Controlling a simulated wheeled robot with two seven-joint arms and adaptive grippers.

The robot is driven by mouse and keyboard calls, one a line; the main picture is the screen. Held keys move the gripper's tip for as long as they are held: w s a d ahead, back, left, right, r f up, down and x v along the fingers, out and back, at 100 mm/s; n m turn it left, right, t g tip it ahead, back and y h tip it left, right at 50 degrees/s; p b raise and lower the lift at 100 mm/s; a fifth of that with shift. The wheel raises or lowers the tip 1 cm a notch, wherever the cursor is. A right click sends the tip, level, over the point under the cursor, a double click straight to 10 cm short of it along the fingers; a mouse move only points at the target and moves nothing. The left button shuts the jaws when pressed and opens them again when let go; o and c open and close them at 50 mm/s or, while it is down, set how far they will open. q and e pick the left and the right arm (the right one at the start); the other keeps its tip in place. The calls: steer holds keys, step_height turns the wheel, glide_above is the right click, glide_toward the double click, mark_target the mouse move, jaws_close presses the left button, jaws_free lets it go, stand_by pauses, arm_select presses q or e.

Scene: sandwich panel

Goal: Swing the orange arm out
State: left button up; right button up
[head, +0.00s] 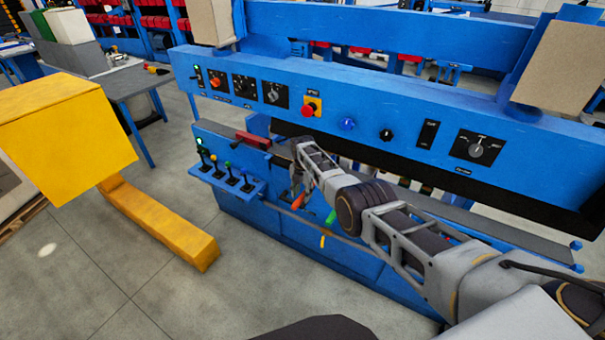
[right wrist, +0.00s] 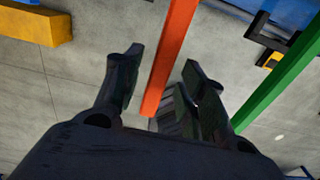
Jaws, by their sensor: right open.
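The orange arm (head: 298,202) is a short bar at the front of the blue machine, just below my right gripper (head: 296,188) in the head view. In the right wrist view the orange arm (right wrist: 172,55) runs from the top edge down between the spread fingers of my right gripper (right wrist: 163,62). The gripper is open, with a finger on each side of the bar. Gaps show on both sides; whether any finger touches it is unclear. The bar's lower end is seen between the fingers. My left gripper is not in view.
A green arm (right wrist: 285,75) stands to the right of the orange one; it also shows in the head view (head: 331,217). A blue control panel (head: 370,125) spans above. A lever box (head: 228,180) and a yellow post foot (head: 165,225) lie left, with clear floor between.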

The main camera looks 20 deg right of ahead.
mark_target(303, 195)
step_height(303, 195, up, 11)
steer(key=shift+r, duration=0.15)
stand_by(0.9)
steer(key=shift+d, duration=0.1)
stand_by(0.4)
